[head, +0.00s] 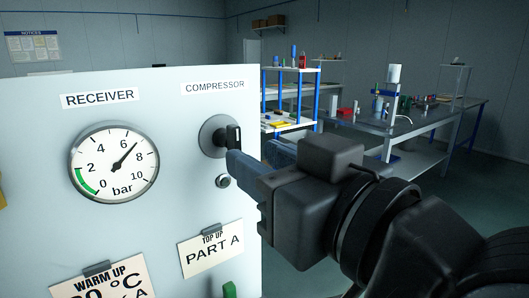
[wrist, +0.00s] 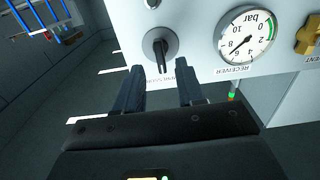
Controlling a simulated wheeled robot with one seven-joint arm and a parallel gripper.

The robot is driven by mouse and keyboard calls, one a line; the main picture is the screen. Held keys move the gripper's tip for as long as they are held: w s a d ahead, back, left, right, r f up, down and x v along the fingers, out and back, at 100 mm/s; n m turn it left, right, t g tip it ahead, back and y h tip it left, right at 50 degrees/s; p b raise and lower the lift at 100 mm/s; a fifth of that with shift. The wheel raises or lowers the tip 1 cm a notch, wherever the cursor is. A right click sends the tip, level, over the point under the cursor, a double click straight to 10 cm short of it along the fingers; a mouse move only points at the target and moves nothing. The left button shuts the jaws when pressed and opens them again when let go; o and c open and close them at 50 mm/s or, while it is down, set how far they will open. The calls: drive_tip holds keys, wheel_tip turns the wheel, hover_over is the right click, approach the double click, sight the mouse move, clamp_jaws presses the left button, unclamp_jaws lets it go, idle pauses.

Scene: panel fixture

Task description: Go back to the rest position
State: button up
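The panel (head: 150,90) carries a compressor rotary switch (head: 213,136) with a black handle on a round grey plate. My gripper (head: 240,160) is in front of the panel, its fingers beside and just below the switch in the head view.
A small round button (head: 223,181) sits below the switch. Cards reading "TOP UP PART A" (head: 210,248) and "WARM UP" (head: 103,280) hang lower on the panel. A brass-coloured valve (wrist: 308,35) shows in the wrist view. A workbench (head: 420,120) stands behind at right, with open floor before it.

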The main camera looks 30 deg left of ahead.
drive_tip(key=shift+v, duration=0.8)
drive_tip(key=s+d+f+m+t+h+p, duration=0.1)
drive_tip(key=d+f+m+t+h, duration=0.4)
drive_tip(key=d+f, duration=0.55)
drive_tip(key=s+d+f+m+t+h, duration=0.1)
drive_tip(key=d+f+m+t+h, duration=0.25)
drive_tip(key=d+f+m, duration=0.5)
drive_tip(key=s+d+f+h, duration=0.6)
drive_tip(key=s+d+f, duration=0.2)
drive_tip(key=s+d, duration=0.35)
drive_tip(key=s+d+h+p, duration=0.1)
drive_tip(key=s+d, duration=0.5)
drive_tip(key=s, duration=0.6)
drive_tip(key=shift+r+g+h, duration=0.35)
drive_tip(key=shift+r+h, duration=0.05)
drive_tip(key=shift+h, duration=0.15)
drive_tip(key=shift+s, duration=0.15)
